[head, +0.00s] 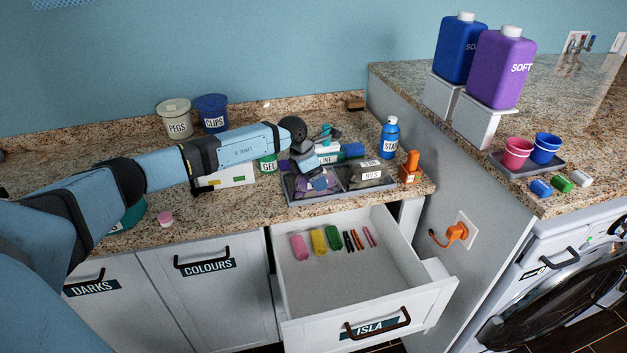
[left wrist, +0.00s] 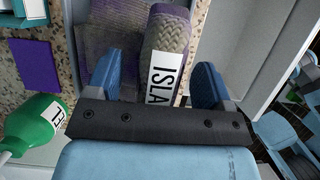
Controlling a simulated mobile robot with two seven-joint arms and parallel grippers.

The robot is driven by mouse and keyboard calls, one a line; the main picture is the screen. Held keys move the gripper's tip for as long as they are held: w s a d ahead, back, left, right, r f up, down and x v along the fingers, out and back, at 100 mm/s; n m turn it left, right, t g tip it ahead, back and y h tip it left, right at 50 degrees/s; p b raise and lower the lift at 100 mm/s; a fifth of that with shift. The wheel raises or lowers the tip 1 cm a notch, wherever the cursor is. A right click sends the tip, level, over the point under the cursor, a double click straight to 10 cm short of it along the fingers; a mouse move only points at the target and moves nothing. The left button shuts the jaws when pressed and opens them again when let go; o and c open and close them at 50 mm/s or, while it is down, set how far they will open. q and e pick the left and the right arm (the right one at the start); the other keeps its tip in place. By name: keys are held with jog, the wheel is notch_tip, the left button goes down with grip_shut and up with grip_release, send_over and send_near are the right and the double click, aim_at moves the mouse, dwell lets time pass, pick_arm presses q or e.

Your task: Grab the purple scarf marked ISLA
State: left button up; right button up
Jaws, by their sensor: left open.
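The purple scarf marked ISLA (left wrist: 166,32) is a rolled, knitted, grey-purple bundle with a white label. In the head view the scarf (head: 319,184) is partly hidden by my gripper, in the left half of a dark divided tray (head: 312,201) on the counter. My left gripper (head: 306,164) is open above it. In the left wrist view my left gripper's (left wrist: 166,72) blue fingers stand apart, with the labelled end of the scarf between them. I cannot tell whether they touch it. My right gripper is not in view.
A green GEL bottle (head: 268,163) stands left of the tray. A blue STAIN bottle (head: 390,137) and an orange bottle (head: 410,166) stand right of it. Below, the open ISLA drawer (head: 340,285) holds small coloured rolls and sticks, with its front part bare.

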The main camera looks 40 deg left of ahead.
pick_arm(q)
jog(key=c, duration=1)
jog(key=shift+c, duration=0.3)
jog(key=shift+r, duration=0.1)
